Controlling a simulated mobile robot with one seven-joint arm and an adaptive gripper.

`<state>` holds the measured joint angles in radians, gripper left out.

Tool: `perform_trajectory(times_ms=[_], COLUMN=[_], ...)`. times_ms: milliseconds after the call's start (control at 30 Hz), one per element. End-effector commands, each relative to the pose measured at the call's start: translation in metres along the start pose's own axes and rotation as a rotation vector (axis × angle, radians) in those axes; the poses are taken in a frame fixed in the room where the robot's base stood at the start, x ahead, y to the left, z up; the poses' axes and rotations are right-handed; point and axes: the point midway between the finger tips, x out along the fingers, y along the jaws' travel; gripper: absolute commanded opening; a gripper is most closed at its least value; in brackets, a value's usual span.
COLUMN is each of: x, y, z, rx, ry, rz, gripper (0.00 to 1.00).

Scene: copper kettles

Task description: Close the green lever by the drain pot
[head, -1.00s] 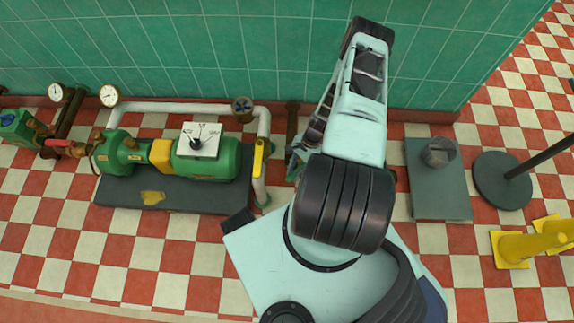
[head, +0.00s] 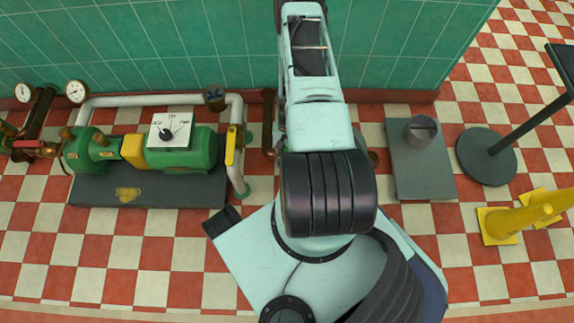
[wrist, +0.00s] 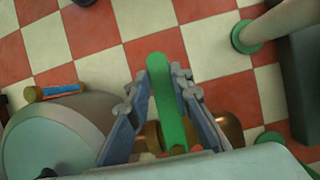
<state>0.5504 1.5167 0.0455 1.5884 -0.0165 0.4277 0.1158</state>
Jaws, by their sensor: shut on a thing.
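In the wrist view the green lever (wrist: 160,88) is a long bar with a rounded end. It lies between the two fingers of my gripper (wrist: 160,74), which is shut on it near that rounded end. Brass-coloured fittings (wrist: 229,126) show at the lever's lower end, partly hidden by my fingers. A rounded grey-green body (wrist: 52,128) is to the left; I cannot tell whether it is the drain pot. In the head view my arm hides the gripper and the lever.
A green pump (head: 180,152) with a white pipe (head: 150,100) and yellow lever (head: 231,145) stands left of my arm. At right are a metal container (head: 421,130) on a grey plate (head: 424,178), a round stand base (head: 486,157) and yellow cones (head: 505,222). Checkered floor lies clear at front left.

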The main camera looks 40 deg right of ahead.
Motion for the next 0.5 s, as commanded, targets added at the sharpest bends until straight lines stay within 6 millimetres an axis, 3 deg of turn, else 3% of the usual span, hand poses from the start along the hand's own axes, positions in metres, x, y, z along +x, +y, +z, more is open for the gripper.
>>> perform_trajectory(times_ms=[500], x=[-0.0003], y=[0.0023], z=[-0.0013], rx=[-0.044], ry=[0.002], rz=[0.021], gripper=[0.00])
